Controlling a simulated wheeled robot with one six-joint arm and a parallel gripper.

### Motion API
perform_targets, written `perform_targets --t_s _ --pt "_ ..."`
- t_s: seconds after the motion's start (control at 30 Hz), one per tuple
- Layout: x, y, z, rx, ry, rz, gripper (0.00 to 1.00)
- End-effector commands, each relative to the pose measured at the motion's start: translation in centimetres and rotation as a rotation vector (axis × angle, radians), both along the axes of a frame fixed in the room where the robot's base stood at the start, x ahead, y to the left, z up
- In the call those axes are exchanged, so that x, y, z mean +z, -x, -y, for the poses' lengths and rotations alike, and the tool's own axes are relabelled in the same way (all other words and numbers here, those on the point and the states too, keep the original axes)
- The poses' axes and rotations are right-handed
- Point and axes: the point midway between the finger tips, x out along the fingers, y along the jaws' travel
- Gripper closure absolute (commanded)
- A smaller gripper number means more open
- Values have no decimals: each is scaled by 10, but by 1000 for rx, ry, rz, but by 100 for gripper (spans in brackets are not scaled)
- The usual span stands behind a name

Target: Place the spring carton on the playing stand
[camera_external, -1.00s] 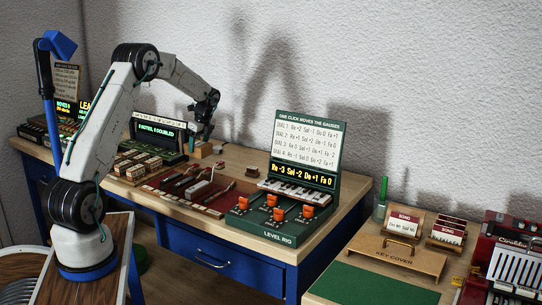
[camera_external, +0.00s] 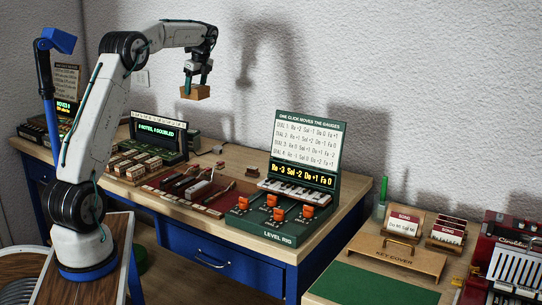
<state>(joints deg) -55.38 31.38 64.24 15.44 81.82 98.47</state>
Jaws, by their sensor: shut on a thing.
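My gripper (camera_external: 196,84) is shut on a small brown carton (camera_external: 195,92), which looks like the spring carton, though no label is readable. It holds the carton high above the back of the wooden workbench (camera_external: 234,158), clear of everything. My gripper points down, and the carton hangs nearly level below the fingers.
The green level rig (camera_external: 275,228) with orange knobs and an upright panel stands at the bench's right end. Red trays (camera_external: 180,185) and small blocks (camera_external: 136,163) fill the middle. A green mat (camera_external: 370,285) lies bare at the right, beside a red accordion (camera_external: 510,260).

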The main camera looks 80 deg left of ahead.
Motion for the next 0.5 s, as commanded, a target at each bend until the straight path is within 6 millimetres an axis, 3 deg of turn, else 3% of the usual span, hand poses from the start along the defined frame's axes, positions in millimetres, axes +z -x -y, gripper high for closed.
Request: perform_targets --t_s 0.3,0.37,0.5 --pt "9 -7 4 0 0 0 63" --pt "10 -17 10 0 1 -1 63" --pt "13 -64 42 11 0 0 63"
